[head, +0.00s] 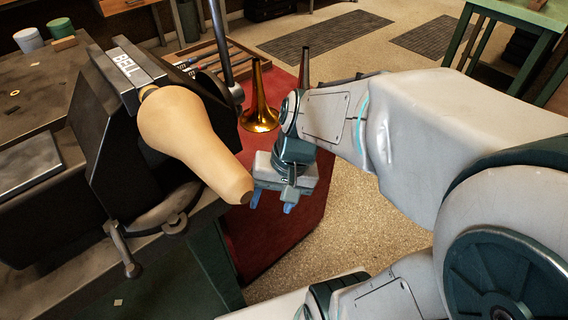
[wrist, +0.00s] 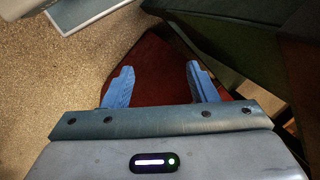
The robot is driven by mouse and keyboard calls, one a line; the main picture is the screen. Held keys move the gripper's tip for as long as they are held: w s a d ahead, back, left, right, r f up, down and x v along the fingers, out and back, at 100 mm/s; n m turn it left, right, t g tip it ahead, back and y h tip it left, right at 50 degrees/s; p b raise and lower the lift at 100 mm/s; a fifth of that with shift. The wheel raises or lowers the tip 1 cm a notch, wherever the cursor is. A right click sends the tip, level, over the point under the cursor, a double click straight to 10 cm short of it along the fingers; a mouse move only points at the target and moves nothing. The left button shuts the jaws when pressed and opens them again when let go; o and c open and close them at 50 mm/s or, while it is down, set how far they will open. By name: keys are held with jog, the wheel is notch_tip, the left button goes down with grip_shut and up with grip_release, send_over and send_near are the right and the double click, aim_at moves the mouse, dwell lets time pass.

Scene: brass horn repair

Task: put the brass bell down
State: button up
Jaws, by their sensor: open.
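The brass bell (head: 260,108) stands upright, flared end down, on the red mat (head: 284,222), behind the wooden form. It is not in the wrist view. My gripper (head: 271,207) hangs over the front part of the mat, nearer than the bell and apart from it. Its two blue fingers are spread with nothing between them in the wrist view (wrist: 158,88); only the red mat (wrist: 155,60) shows beyond them.
A bench vise marked BELL (head: 118,70) holds a pale wooden form (head: 190,135) just left of my gripper. A second dark, slim horn part (head: 305,68) stands behind the bell. A tool tray (head: 205,66) lies at the back. Speckled floor (head: 370,225) is open at right.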

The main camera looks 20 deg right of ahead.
jog(key=d+n+h, duration=0.1)
jog(key=d+r+n+h, duration=0.1)
jog(key=d, duration=0.1)
jog(key=d+n+t+h, duration=0.1)
jog(key=shift+s+d+r+n, duration=0.15)
jog(key=shift+d+r+n, duration=0.1)
jog(key=shift+n, duration=0.05)
notch_tip(320, 180, up, 20)
jog(key=t+p, duration=0.1)
jog(key=p, duration=1.7)
jog(key=shift+a, duration=0.2)
